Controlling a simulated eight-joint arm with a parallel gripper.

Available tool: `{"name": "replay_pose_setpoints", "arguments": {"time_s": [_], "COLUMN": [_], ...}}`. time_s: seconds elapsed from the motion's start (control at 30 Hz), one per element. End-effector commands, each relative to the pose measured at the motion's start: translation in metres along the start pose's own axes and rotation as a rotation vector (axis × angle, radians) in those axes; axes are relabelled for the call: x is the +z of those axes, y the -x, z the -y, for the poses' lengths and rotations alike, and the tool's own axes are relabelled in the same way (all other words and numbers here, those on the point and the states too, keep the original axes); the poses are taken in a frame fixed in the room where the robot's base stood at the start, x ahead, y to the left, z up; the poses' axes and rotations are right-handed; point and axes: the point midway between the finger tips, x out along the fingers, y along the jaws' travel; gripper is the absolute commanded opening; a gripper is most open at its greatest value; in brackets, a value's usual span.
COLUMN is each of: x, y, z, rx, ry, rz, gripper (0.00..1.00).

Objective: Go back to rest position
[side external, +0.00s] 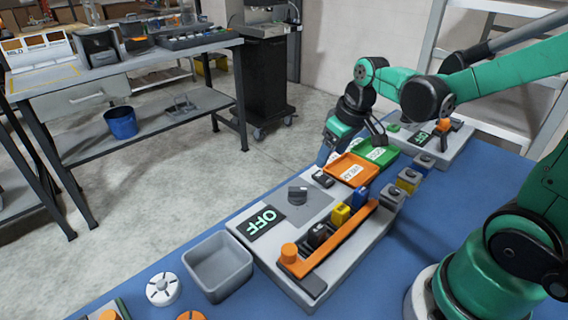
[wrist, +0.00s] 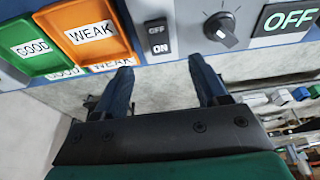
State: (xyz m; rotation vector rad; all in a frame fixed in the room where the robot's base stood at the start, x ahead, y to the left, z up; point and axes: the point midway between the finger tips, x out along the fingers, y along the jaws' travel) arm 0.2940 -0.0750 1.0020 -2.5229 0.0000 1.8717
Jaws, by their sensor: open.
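My gripper (side external: 325,155) hangs at the far side of the grey panel unit (side external: 345,240), beside the orange tray (side external: 335,173). In the wrist view the two dark blue fingers of my gripper (wrist: 161,72) are apart with nothing between them. The panel edge lies just beyond the fingertips. The OFF/ON switch (wrist: 158,38), the dark knob (wrist: 221,27) and the display reading OFF (wrist: 288,18) show there. My green arm (side external: 470,85) reaches in from the right.
The green GOOD tray (side external: 379,145) adjoins the orange WEAK tray. A row of coloured pieces (side external: 340,214) stands behind an orange bar (side external: 330,243). An empty grey bin (side external: 217,265) sits at the panel's left. A second panel unit (side external: 455,145) stands behind. Floor lies beyond the blue table.

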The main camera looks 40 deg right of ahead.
Motion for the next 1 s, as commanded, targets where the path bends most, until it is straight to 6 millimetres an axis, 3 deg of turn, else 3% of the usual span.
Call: {"name": "replay_pose_setpoints", "arguments": {"time_s": [0.27, 0.7, 1.0], "x": [0.0, 0.017, 0.023], "y": [0.001, 0.045, 0.051], "z": [0.002, 0.063, 0.075], "rx": [0.001, 0.015, 0.0], "ry": [0.001, 0.006, 0.0], "rz": [-0.006, -0.258, -0.329], "gripper": [0.66, 0.66, 0.66]}}
